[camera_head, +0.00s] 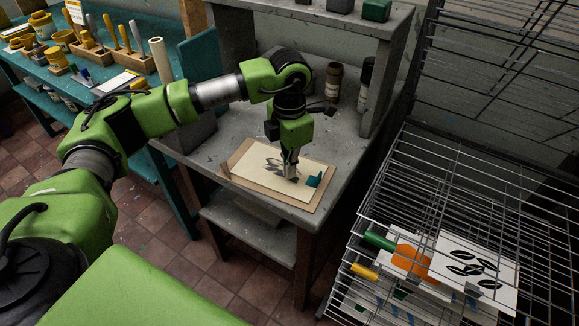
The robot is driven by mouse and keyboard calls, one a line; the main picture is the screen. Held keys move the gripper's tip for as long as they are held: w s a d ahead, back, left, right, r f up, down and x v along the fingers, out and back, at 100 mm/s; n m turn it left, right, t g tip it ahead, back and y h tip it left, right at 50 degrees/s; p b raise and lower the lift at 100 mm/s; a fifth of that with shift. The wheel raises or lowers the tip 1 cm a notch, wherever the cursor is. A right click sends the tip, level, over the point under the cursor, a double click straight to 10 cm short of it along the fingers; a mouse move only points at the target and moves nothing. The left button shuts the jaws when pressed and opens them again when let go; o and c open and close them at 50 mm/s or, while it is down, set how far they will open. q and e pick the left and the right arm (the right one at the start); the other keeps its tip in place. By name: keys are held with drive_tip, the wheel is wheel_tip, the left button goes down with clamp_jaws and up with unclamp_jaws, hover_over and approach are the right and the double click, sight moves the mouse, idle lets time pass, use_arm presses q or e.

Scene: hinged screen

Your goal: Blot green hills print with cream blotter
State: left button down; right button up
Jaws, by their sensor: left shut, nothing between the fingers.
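A cream sheet (253,165) lies flat on a brown board (312,203) on the grey table. Dark grey marks show on the sheet left of my left gripper; I cannot tell whether they are print or shadow. A small teal piece (314,181) is at the sheet's right end. My left gripper (291,177) points down with its fingers together and empty, its tips at or just above the sheet. I cannot tell whether they touch. I cannot tell whether this sheet is the blotter or a print, and no green hills picture is clearly visible. My right gripper is out of view.
A teal bench (95,88) with tools stands at left.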

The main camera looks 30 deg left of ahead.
use_arm(q)
drive_tip(key=shift+f+b, duration=0.5)
drive_tip(key=shift+f, duration=0.25)
drive_tip(key=shift+b, duration=0.3)
idle(1.4)
drive_tip(key=shift+r+p, duration=2.1)
drive_tip(key=shift+r, duration=1.45)
drive_tip(key=shift+f, duration=0.1)
